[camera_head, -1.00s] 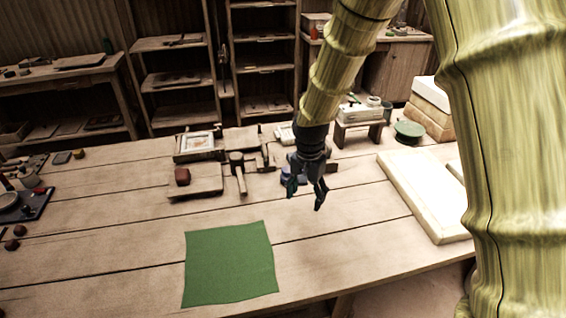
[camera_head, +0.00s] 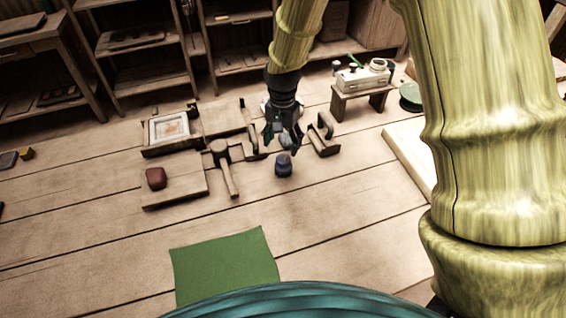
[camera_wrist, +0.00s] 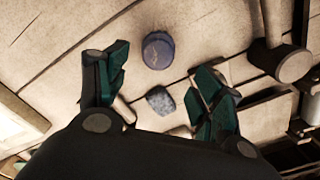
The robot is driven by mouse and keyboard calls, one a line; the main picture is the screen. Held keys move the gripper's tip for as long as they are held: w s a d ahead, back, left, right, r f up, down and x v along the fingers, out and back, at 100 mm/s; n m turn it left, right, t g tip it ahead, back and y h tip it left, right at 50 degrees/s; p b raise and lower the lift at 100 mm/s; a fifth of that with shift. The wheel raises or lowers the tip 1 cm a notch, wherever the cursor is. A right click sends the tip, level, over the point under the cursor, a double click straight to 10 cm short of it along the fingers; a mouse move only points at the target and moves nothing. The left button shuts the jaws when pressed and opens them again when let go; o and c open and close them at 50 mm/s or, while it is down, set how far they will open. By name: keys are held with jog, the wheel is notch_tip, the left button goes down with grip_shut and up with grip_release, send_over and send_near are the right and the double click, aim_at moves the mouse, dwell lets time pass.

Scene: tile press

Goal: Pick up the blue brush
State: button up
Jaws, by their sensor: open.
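Two small blue things lie on the table under my gripper (camera_head: 282,142); I cannot tell for sure which is the brush. The nearer one is a dark blue, rounded piece (camera_head: 283,166), just in front of the fingertips. It shows in the wrist view as a round blue shape (camera_wrist: 158,50). The other is a speckled blue-grey piece (camera_wrist: 160,101), seen between the fingers in the wrist view and partly hidden behind them in the head view (camera_head: 285,141). My gripper points down, open and empty, with its fingers spread apart above them.
A wooden mallet (camera_head: 227,172) lies left of the blue things. A board with a reddish block (camera_head: 156,178) and a framed tile (camera_head: 170,129) lie further left. A wooden bracket (camera_head: 322,138) is close on the right. The green cloth (camera_head: 222,268) lies in front.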

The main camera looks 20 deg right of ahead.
aim_at(283, 158)
jog(key=shift+w+f, duration=0.25)
jog(key=shift+f, duration=0.9)
jog(key=shift+s+f, duration=0.25)
jog(key=shift+f, duration=0.05)
jog(key=shift+s+f+p, duration=0.1)
jog(key=shift+f+p, duration=0.65)
jog(key=shift+f, duration=1.8)
jog(key=shift+c, duration=0.4)
jog(key=c, duration=1.1)
